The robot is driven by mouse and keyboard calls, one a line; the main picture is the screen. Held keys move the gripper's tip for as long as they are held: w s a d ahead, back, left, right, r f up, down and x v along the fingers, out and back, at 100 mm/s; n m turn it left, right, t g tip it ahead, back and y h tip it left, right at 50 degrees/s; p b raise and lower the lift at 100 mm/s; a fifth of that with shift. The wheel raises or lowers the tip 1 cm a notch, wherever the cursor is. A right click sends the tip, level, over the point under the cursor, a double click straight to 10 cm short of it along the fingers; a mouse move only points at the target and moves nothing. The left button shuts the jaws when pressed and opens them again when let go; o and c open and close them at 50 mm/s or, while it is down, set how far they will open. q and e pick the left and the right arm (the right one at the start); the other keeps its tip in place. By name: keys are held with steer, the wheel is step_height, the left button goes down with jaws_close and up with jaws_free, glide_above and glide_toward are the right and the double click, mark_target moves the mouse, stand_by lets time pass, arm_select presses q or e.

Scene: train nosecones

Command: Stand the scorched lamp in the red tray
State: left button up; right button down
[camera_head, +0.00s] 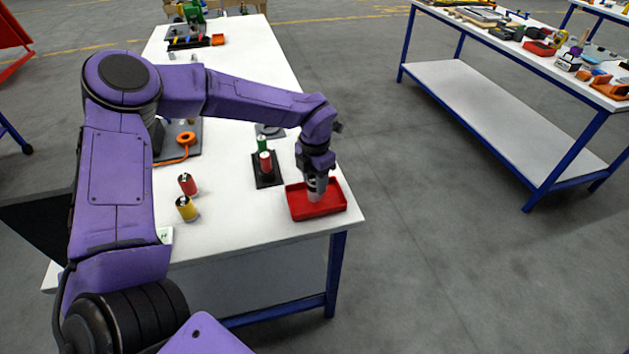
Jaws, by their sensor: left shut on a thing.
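The red tray (333,209) sits near the front right corner of the white table. My left gripper (316,184) points down over the tray and is shut on a small pale grey lamp (314,196). The lamp is upright within the tray's outline, its lower end at or just above the floor; I cannot tell if it touches. The gripper covers its upper part, and scorch marks are too small to make out. My right gripper is not in view.
A black holder (267,183) with a red and a green lamp stands left of the tray. A loose red lamp (187,184) and yellow lamp (186,209) stand farther left. An orange coiled item (186,139) lies behind them. Another loaded table (500,110) is at right.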

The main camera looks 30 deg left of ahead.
arm_select(q)
steer(key=shift+f, duration=0.6)
steer(key=shift+w+a+f, duration=0.1)
steer(key=shift+f, duration=0.15)
steer(key=shift+f, duration=0.1)
steer(key=o, duration=1.1)
steer(key=shift+r, duration=0.35)
step_height(320, 180, up, 12)
steer(key=b, duration=0.1)
steer(key=shift+f+b, duration=0.15)
steer(key=shift+b, duration=0.15)
